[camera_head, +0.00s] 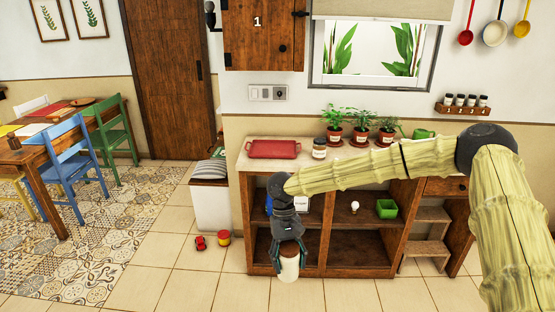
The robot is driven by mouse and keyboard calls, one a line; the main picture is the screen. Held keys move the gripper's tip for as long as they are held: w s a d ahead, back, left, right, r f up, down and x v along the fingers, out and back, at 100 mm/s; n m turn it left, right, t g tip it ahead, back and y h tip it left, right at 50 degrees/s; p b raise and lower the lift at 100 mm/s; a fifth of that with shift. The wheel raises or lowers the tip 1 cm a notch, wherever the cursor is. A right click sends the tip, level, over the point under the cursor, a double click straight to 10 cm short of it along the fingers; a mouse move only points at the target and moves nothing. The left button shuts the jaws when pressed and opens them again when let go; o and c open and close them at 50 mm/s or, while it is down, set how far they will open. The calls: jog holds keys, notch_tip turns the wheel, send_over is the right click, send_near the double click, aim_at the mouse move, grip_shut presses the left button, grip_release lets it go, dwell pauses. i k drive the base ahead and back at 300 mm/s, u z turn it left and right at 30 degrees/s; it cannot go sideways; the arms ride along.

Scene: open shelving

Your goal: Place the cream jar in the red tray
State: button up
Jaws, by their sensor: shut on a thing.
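My gripper (289,248) hangs in front of the lower left of the open shelving, pointing down. It is shut on a cream-coloured jar (289,266), held upright between its fingers. The red tray (273,149) lies on the top of the shelving at its left end and looks empty. The tray is above and behind my gripper in the picture. A dark-lidded jar with a pale label (320,147) stands just right of the tray.
Potted plants (361,136) stand on the top, right of the labelled jar. A bulb (354,207) and a green box (387,209) sit on the middle shelf. A red toy car (201,243) and a small red-yellow tub (223,238) lie on the floor. The floor (175,285) at left front is clear.

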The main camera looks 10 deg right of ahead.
aim_at(274, 147)
jog(key=u, duration=0.85)
jog(key=i, duration=1.3)
jog(key=z, duration=0.55)
jog(key=i, duration=0.85)
jog(key=z, duration=0.9)
